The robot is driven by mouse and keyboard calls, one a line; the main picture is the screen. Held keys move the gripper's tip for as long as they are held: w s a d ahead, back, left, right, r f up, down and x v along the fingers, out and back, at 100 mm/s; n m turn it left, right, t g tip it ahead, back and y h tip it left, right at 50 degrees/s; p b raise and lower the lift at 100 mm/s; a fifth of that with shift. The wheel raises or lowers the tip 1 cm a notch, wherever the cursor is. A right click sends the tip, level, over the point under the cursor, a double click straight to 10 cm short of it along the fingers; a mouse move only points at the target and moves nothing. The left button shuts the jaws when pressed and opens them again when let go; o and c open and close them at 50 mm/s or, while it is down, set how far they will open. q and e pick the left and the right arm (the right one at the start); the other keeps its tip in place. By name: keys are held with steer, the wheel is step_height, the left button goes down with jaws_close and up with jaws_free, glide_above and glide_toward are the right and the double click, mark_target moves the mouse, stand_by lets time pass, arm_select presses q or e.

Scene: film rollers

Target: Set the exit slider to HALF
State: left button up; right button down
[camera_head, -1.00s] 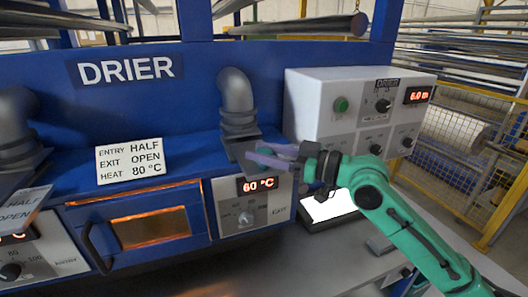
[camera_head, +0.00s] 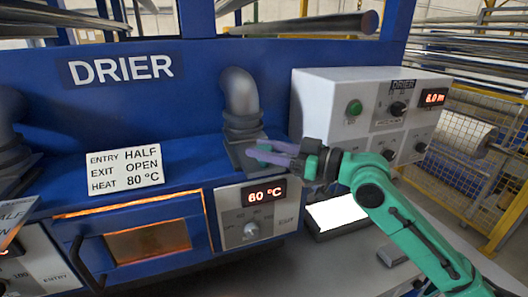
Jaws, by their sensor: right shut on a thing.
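The exit slider is at the base of the right-hand grey duct (camera_head: 239,92), on a dark grey slide housing (camera_head: 240,157) on top of the blue drier (camera_head: 120,105). My right gripper (camera_head: 262,152), with purple fingers, reaches in from the right and is shut at this housing; the fingers hide what they grip. The slider's own position marks are too small to read. The white card (camera_head: 124,168) reads ENTRY HALF, EXIT OPEN, HEAT 80 °C. My left gripper does not show.
Below the housing is the exit panel with a dial (camera_head: 251,229) and a 60 °C display (camera_head: 264,194). A lit oven window (camera_head: 148,241) is to its left. The grey-white control box (camera_head: 330,105) stands right of the duct, close to my right arm. A bright screen (camera_head: 336,213) lies below my wrist.

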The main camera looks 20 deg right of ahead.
steer(key=c, duration=0.7)
jaws_free()
steer(key=shift+s, duration=0.55)
steer(key=o, duration=0.3)
steer(key=shift+s+d+r, duration=0.1)
steer(key=shift+s, duration=0.2)
steer(key=shift+o, duration=0.2)
steer(key=shift+w+f, duration=0.2)
steer(key=shift+w, duration=0.3)
steer(key=shift+f, duration=0.1)
steer(key=shift+s+d+f+b, duration=0.1)
steer(key=shift+s+d+b, duration=0.15)
steer(key=shift+b, duration=0.25)
steer(key=b+v, duration=0.3)
steer(key=v, duration=0.1)
steer(key=b+v, duration=0.3)
steer(key=v, duration=0.1)
steer(key=shift+s+f, duration=0.2)
steer(key=shift+f, duration=0.05)
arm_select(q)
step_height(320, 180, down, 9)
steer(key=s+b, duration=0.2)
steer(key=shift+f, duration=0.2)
arm_select(e)
steer(key=v, duration=0.3)
steer(key=r+v, duration=0.1)
steer(key=v, duration=0.1)
steer(key=shift+s+d, duration=0.2)
steer(key=shift+d, duration=0.05)
